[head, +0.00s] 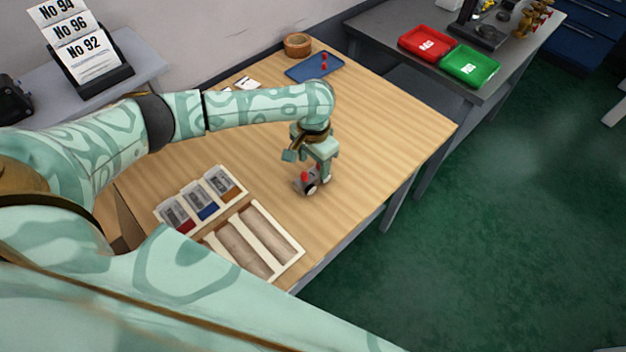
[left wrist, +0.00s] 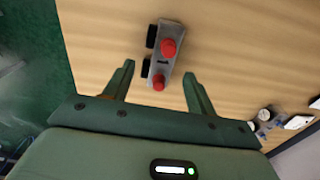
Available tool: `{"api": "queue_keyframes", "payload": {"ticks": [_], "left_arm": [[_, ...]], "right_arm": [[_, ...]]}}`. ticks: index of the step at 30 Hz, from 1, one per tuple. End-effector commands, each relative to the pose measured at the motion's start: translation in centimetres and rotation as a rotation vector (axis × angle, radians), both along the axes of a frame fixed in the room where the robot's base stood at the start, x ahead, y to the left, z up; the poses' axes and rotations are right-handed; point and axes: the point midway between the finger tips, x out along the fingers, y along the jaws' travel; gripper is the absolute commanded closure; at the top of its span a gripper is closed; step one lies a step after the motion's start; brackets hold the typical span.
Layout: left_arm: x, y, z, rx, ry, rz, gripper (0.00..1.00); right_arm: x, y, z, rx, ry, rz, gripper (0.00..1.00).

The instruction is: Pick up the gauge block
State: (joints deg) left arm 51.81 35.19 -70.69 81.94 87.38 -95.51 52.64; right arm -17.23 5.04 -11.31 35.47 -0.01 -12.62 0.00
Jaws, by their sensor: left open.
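The gauge block (head: 306,184), a small grey block with red knobs and dark round parts on one side, rests on the wooden table below my left gripper (head: 311,166). In the left wrist view the gauge block (left wrist: 164,58) shows two red knobs and two black parts on its left side. There my left gripper (left wrist: 158,73) is open, and the near end of the block appears between its two fingertips. I see no finger clearly touching it. The underside of the block is hidden. My right gripper is not in view.
A compartmented organiser (head: 239,208) with small parts lies left of the block. A blue tray (head: 301,74) with red pieces and a round wooden dish (head: 298,44) are at the back. Red (head: 414,50) and green (head: 457,63) trays sit on a grey bench. Table right of the block is clear.

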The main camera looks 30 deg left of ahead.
Motion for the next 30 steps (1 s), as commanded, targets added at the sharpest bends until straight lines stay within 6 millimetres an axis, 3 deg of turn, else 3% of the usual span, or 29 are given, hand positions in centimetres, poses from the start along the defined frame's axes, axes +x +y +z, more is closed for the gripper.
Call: {"api": "queue_keyframes", "payload": {"ticks": [5,13,20,27,30], "left_arm": [[0.0,0.1,-1.2,0.000,-0.001,0.000,0.44],[0.1,0.6,-5.5,0.002,0.002,-0.001,0.44],[0.1,0.6,-5.5,0.000,-0.002,0.000,0.44],[0.1,0.6,-5.5,0.000,-0.002,-0.001,1.00],[0.1,0.6,-5.5,0.000,-0.003,-0.001,1.00]], "right_arm": [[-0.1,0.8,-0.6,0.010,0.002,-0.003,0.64],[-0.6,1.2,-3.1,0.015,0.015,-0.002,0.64],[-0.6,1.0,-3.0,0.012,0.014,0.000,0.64],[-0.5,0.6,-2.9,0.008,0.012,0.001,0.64],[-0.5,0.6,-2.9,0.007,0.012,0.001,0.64]]}}
